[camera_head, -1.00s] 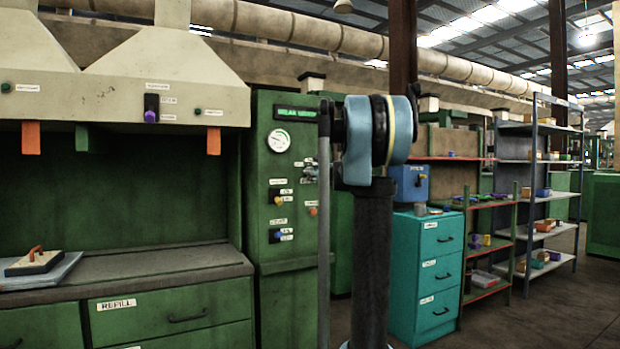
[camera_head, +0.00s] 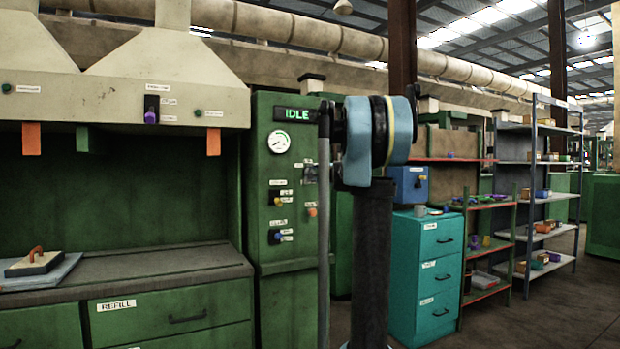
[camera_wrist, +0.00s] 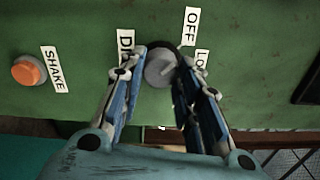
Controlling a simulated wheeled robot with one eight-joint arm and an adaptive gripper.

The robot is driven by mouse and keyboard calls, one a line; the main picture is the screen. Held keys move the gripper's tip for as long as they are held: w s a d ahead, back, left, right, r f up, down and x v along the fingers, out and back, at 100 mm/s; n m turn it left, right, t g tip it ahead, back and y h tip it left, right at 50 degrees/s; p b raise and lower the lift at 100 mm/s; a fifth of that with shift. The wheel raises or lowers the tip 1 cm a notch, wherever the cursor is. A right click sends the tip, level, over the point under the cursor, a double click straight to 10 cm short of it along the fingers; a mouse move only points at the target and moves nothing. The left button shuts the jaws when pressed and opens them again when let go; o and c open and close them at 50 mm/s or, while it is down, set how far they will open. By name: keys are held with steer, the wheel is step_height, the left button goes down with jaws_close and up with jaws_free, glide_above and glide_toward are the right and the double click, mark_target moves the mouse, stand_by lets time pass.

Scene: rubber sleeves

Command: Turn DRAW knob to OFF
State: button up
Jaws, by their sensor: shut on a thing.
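The grey DRAW knob (camera_wrist: 159,71) sits on the green panel in the wrist view, between the two fingers of my gripper (camera_wrist: 164,58). The fingers are shut on the knob from both sides. A label starting with "D" (camera_wrist: 126,44), partly covered by the left finger, lies left of the knob. The OFF label (camera_wrist: 190,27) is above right of it, and a label starting with "LO" (camera_wrist: 202,62) is partly hidden by the right finger. A small light pointer mark shows on the knob face, toward the right. In the head view my arm largely hides the gripper.
The green cabinet (camera_head: 285,330) carries a lit IDLE sign (camera_head: 296,114), a round gauge (camera_head: 279,141), a yellow knob (camera_head: 278,201) and a blue knob (camera_head: 277,236). An orange SHAKE button (camera_wrist: 27,71) is left of the gripper. A teal drawer unit (camera_head: 428,270) stands to the right.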

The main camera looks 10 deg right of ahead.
steer(key=shift+o, duration=0.2)
steer(key=shift+f+n, duration=0.15)
steer(key=shift+n, duration=0.75)
steer(key=shift+c, duration=0.2)
steer(key=shift+a, duration=0.1)
steer(key=o, duration=1)
steer(key=shift+o, duration=0.4)
steer(key=v, duration=1.1)
steer(key=shift+s, duration=0.35)
